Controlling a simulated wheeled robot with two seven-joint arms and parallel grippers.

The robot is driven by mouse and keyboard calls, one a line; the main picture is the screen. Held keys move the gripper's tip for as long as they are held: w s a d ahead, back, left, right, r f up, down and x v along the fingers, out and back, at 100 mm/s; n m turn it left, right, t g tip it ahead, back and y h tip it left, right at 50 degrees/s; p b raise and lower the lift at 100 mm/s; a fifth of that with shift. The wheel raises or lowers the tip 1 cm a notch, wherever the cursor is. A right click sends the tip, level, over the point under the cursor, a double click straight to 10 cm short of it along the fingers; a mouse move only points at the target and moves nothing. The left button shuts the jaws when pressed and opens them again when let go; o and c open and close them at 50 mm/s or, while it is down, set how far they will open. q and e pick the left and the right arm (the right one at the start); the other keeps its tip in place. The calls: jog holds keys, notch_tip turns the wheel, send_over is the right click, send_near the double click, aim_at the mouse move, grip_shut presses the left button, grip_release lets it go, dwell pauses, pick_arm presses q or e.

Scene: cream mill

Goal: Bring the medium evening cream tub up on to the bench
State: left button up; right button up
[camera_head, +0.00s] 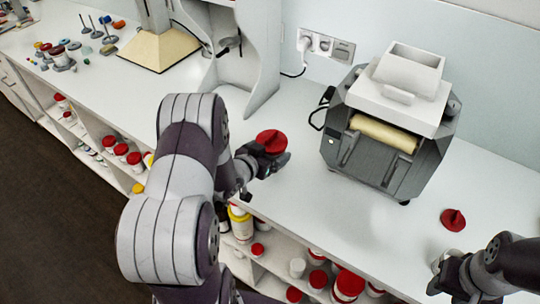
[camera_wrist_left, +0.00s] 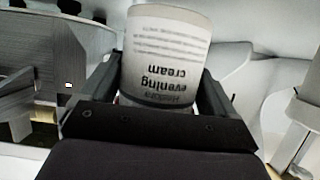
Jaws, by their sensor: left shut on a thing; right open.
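The evening cream tub (camera_wrist_left: 165,55) fills the middle of the left wrist view, its white label reading "evening cream" upside down in the picture. In the head view its red lid (camera_head: 271,141) shows over the bench (camera_head: 300,195) near the front edge; most of its body is hidden. My left gripper (camera_head: 264,162) is shut on the tub, with a finger on each side of it in the wrist view. I cannot tell whether the tub touches the bench top.
A grey roller mill (camera_head: 375,140) with a white hopper stands right of the tub. A grey upright stand (camera_head: 262,60) is behind. Shelves below hold several red-lidded tubs (camera_head: 347,287).

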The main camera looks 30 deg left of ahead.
pick_arm(q)
jog(key=shift+s+f, duration=0.25)
jog(key=shift+f, duration=0.7)
jog(key=shift+w+f, duration=0.15)
jog(key=shift+w, duration=0.05)
